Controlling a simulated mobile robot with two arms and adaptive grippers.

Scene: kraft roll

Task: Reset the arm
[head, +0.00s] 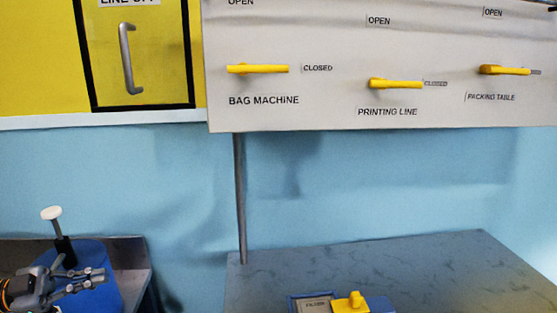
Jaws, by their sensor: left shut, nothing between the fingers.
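My left gripper (98,278) is at the lower left of the head view, its fingers pointing right. It is shut and empty. It shows in front of a blue drum-like container (88,252); I cannot tell whether it touches it. A black post with a white knob (52,213) stands just behind the gripper. My right gripper is not in view.
A yellow door (160,45) is upper left. The grey table (430,270) is mostly bare, with a yellow-knobbed box (350,303) in front.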

